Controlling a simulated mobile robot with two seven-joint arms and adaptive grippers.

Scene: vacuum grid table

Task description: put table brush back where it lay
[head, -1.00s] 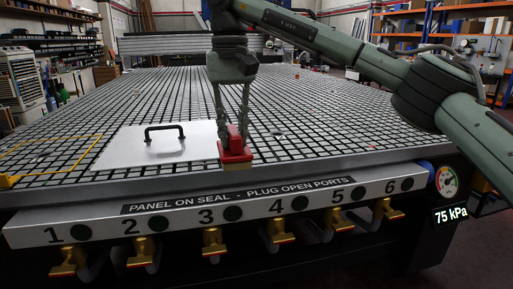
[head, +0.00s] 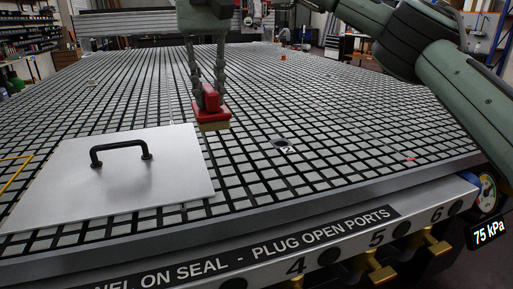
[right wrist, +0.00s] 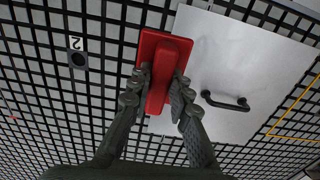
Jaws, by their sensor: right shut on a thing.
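The table brush has a red back and handle with pale bristles below. In the head view the brush (head: 212,112) hangs upright from my right gripper (head: 208,88), just beyond the panel's far right corner. In the right wrist view the right gripper's fingers (right wrist: 160,95) are shut on the red handle of the brush (right wrist: 158,55). The bristles appear a little above the grid, but I cannot tell the exact gap. My left gripper is not in view.
A white panel (head: 70,185) with a black handle lies on the grid table (head: 330,170). A port marked 2 (head: 282,142) sits right of the brush. A yellow outline (head: 14,172) is at the left. Brass valves (head: 380,270) line the front edge. The grid on the right is mostly clear.

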